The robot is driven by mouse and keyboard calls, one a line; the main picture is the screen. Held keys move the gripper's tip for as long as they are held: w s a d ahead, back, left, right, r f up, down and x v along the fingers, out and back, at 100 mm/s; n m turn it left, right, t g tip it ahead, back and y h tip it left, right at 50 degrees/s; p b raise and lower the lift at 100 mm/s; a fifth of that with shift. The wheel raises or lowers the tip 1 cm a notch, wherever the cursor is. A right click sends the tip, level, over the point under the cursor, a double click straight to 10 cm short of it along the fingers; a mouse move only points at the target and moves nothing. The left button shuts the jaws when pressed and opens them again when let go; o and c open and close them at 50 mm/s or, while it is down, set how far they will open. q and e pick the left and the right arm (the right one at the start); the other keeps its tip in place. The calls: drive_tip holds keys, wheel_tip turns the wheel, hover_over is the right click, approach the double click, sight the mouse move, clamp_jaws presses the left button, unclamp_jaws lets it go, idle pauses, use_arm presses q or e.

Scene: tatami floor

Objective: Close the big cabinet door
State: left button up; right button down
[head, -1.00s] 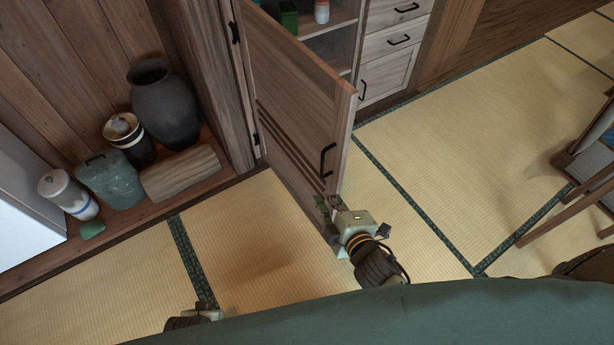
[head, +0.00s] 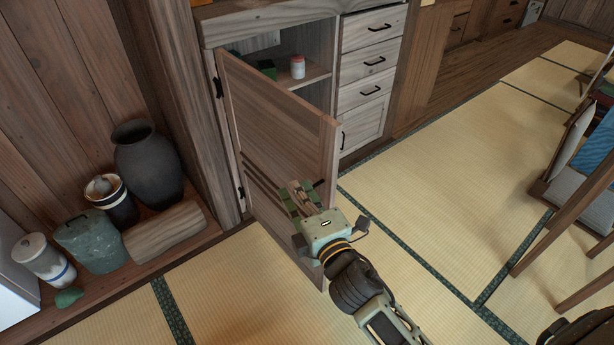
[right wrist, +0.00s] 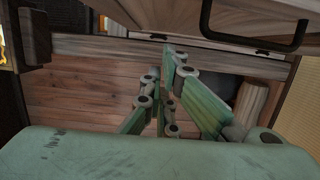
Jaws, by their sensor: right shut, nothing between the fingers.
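The big cabinet door (head: 282,130) stands wide open in the head view, hinged at its left on the cabinet (head: 270,25) and swung out over the floor. Its shelf interior shows behind it. My right gripper (head: 298,196) is shut and empty, by the lower part of the door's outer face near the free edge. It covers most of the black door handle (head: 319,184). In the right wrist view, the handle (right wrist: 255,40) is at the top right, above the fingers (right wrist: 170,95) and apart from them. I cannot tell whether the gripper touches the door. My left gripper is out of view.
A white jar (head: 297,67) and a green box (head: 266,69) stand on the shelf. Drawers (head: 372,63) lie right of the opening. A dark vase (head: 147,165) and a log (head: 165,231) sit on the left ledge. Tatami (head: 430,190) is clear to the right, up to a chair (head: 575,235).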

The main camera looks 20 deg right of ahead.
drive_tip(key=shift+w+d, duration=1.7)
drive_tip(key=shift+w, duration=0.2)
drive_tip(key=shift+d, duration=0.15)
